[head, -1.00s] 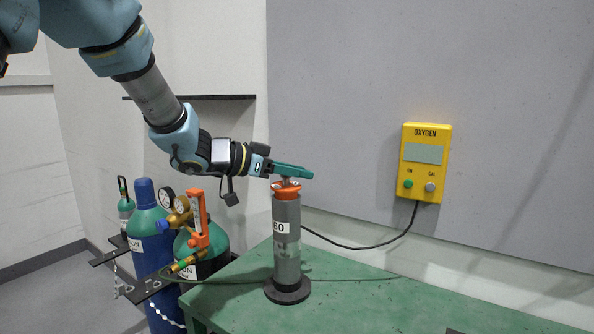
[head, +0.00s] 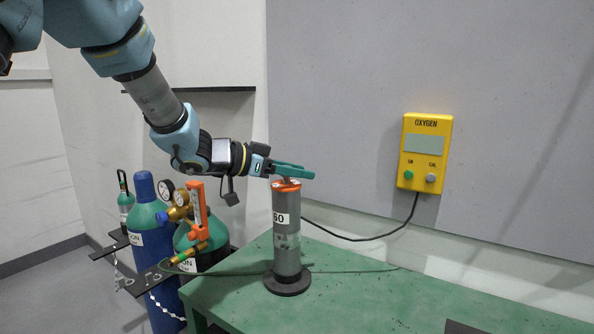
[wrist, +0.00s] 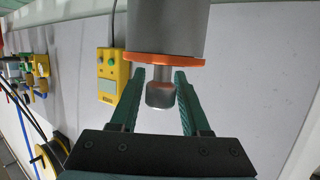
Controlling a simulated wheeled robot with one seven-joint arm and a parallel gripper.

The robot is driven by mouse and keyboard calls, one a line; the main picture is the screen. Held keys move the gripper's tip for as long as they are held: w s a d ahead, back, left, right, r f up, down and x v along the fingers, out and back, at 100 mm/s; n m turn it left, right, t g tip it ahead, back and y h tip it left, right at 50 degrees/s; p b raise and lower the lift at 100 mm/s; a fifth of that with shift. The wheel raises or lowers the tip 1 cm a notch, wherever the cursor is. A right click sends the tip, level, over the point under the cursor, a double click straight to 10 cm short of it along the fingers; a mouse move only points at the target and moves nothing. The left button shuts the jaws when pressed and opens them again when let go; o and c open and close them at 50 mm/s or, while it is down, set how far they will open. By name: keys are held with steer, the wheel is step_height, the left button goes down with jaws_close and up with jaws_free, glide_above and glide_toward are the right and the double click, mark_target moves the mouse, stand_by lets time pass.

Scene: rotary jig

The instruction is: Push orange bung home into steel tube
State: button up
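The steel tube (head: 287,232) stands upright on a dark round base on the green bench in the head view, with a label ending in "60". The orange bung (head: 289,184) sits at its top, its flange close against the rim. In the wrist view the orange flange (wrist: 165,61) lies against the end of the grey tube (wrist: 166,28), and a metal knob (wrist: 160,93) projects from it. My gripper (head: 303,172) is over the tube's top. In the wrist view my gripper (wrist: 159,74) is open, its green fingers either side of the knob with narrow gaps. Any bung part inside the tube is hidden.
A yellow oxygen monitor (head: 425,152) hangs on the grey wall, with a black cable below. Gas cylinders (head: 150,235) with gauges and an orange flow meter stand left of the green bench (head: 365,300). The bench right of the tube is mostly clear.

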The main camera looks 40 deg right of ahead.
steer(key=shift+o, duration=1.4)
steer(key=b+v, duration=0.2)
steer(key=v, duration=0.8)
steer(key=shift+a+r, duration=0.2)
steer(key=shift+a, duration=0.15)
steer(key=shift+w, duration=0.1)
